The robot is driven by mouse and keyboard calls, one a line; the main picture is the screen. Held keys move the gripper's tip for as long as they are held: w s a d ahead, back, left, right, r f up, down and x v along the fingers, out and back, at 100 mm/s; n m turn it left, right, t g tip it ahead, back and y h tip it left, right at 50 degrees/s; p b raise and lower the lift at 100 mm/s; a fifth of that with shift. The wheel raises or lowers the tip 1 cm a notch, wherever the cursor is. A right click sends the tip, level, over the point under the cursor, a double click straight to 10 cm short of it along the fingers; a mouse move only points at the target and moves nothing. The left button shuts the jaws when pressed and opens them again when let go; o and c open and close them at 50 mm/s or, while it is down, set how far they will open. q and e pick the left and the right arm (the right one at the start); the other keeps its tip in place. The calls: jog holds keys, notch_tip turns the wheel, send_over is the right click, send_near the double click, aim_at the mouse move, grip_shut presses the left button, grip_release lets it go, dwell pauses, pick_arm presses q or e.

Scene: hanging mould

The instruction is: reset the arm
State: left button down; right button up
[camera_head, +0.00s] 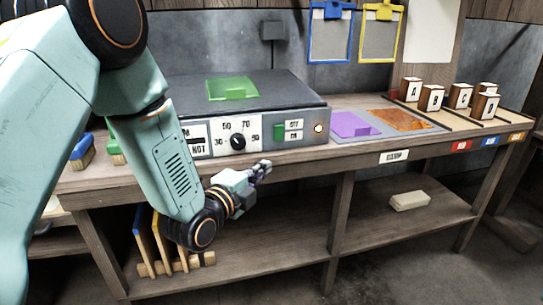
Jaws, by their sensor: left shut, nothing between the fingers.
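My left arm comes in from the left and bends down in front of the workbench (300,155). My left gripper (264,167) is shut and empty, in front of the bench's front edge, below the control panel of a grey heating unit (300,95). The gripper points to the right and is clear of the objects on the bench. My right gripper is not in view.
Several lettered blocks (431,98) stand at right. Blue (331,33) and yellow (380,33) frames hang behind. A pale block (409,201) lies on the lower shelf.

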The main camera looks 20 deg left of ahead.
pick_arm(q)
jog(key=shift+s+a+f, duration=0.2)
jog(key=shift+s+a, duration=0.05)
jog(key=shift+s, duration=0.45)
